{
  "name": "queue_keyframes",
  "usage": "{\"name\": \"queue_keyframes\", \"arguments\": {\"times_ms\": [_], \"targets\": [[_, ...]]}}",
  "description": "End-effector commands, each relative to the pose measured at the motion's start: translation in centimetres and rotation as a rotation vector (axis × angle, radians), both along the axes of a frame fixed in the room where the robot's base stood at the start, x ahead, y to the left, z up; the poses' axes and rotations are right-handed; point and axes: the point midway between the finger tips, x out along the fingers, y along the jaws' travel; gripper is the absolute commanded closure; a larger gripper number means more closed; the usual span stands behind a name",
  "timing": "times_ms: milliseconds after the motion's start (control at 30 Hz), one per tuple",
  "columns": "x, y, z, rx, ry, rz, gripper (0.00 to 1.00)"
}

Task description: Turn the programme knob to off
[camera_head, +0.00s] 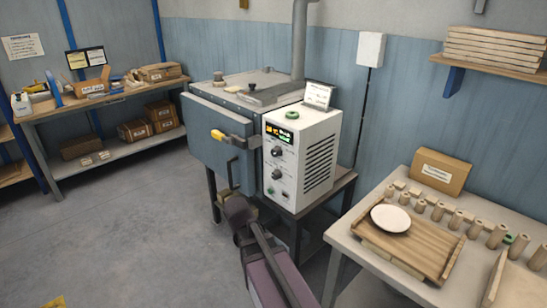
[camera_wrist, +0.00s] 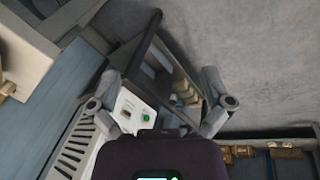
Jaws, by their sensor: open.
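The white control box (camera_head: 312,150) stands beside the blue-grey dryer cabinet. Its front has a lit display (camera_head: 279,133), an upper dark knob (camera_head: 278,151) and a lower dark knob (camera_head: 276,174). I cannot read their labels or settings, nor tell which is the programme knob. In the wrist view the lower front panel (camera_wrist: 128,104) shows a dark reddish switch and a green button (camera_wrist: 146,117); no knob shows there. My gripper (camera_wrist: 157,96) is open and empty, its fingers spread on either side of that panel. In the head view my arm is low, in front of the box.
A table (camera_head: 345,232) with a wooden tray (camera_head: 440,250), white plate (camera_head: 390,218) and several rollers stands at right. A workbench (camera_head: 110,98) is at left.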

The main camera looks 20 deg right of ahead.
Motion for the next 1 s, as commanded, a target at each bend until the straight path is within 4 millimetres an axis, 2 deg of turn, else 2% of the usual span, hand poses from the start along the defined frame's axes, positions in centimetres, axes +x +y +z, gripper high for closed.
{"name": "queue_keyframes", "arguments": {"times_ms": [33, 200, 500, 633, 800, 1000], "targets": [[2.1, -0.9, -0.5, -0.054, -0.026, -0.048, 0.0], [7.7, -4.2, -0.2, -0.263, -0.166, -0.231, 0.0], [17.5, -8.7, 2.6, -0.586, -0.526, -0.485, 0.0], [21.8, -9.8, 4.4, -0.695, -0.716, -0.555, 0.0], [26.6, -10.2, 6.9, -0.793, -0.962, -0.601, 0.0], [29.9, -9.9, 9.0, -0.842, -1.156, -0.611, 0.0]]}}
